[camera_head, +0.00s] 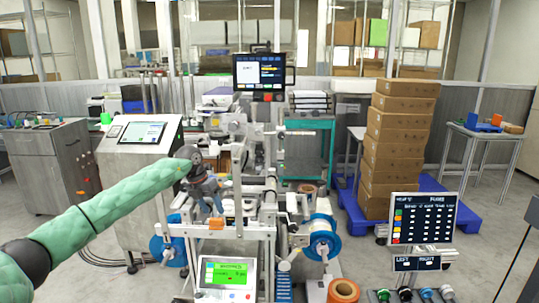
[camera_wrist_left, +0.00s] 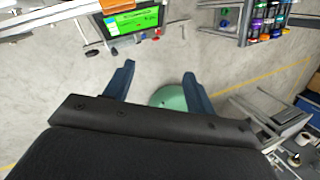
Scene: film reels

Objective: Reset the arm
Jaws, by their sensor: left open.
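My left arm, in a green cover, reaches in from the left in the head view. My left gripper (camera_head: 207,192) is raised in front of the left part of the machine (camera_head: 270,200). In the left wrist view, my left gripper (camera_wrist_left: 158,82) has its two blue fingers spread apart with nothing between them. A round green shape (camera_wrist_left: 172,97) shows below and beyond the fingers, over the grey floor. My right gripper is not in either view.
Blue-flanged reels (camera_head: 168,250) (camera_head: 322,242) flank the machine. An orange roll (camera_head: 343,291) stands at the front. A green-screened panel (camera_head: 227,273) sits low in front, a status board (camera_head: 423,218) to the right. Stacked cartons (camera_head: 398,145) stand on a blue pallet (camera_head: 440,212). Floor is clear between.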

